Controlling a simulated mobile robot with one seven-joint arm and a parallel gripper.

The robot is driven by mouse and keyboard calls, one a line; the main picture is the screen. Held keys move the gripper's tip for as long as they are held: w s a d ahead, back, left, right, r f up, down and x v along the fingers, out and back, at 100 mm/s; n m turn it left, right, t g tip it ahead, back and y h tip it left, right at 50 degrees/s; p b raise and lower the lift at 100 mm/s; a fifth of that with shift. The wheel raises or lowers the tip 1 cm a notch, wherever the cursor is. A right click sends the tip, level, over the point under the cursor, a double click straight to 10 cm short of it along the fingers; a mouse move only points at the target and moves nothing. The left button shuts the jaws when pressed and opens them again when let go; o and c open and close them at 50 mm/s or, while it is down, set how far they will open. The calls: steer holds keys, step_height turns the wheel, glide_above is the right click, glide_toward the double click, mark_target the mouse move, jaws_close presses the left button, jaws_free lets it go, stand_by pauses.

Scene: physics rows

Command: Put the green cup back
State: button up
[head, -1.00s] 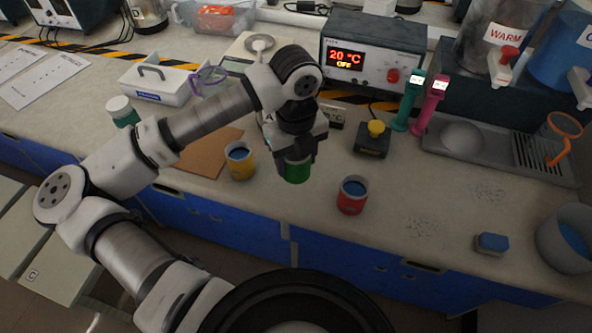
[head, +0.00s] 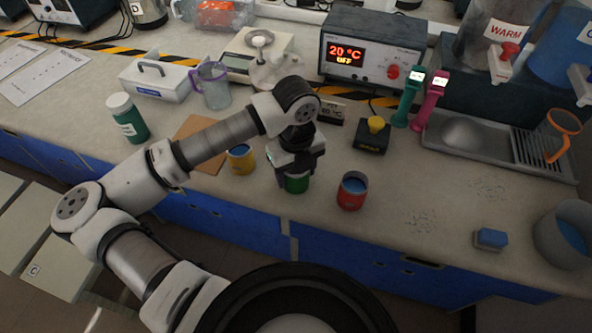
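The green cup (head: 296,184) is near the front edge of the bench, between the yellow cup and the red cup. My gripper (head: 295,172) is directly over it, pointing down, with its fingers at the cup's upper part. The gripper hides the cup's rim, and I cannot tell whether the fingers are closed on it. The yellow cup (head: 241,162) stands to the left, partly behind my arm, with blue inside. The red cup (head: 352,192) stands to the right, also with blue inside.
A brown board (head: 203,150) lies behind my arm. A green-labelled bottle (head: 127,120), a purple-handled jug (head: 213,88) and a box with a yellow button (head: 374,135) stand around. A blue sponge (head: 491,239) and a grey bucket (head: 566,236) are at the right. The front middle-right bench is mostly clear.

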steer(key=o, duration=0.3)
steer(key=shift+r+p, duration=0.3)
steer(key=shift+p, duration=0.05)
step_height(320, 180, up, 12)
steer(key=b, duration=0.3)
steer(key=shift+d+f, duration=0.1)
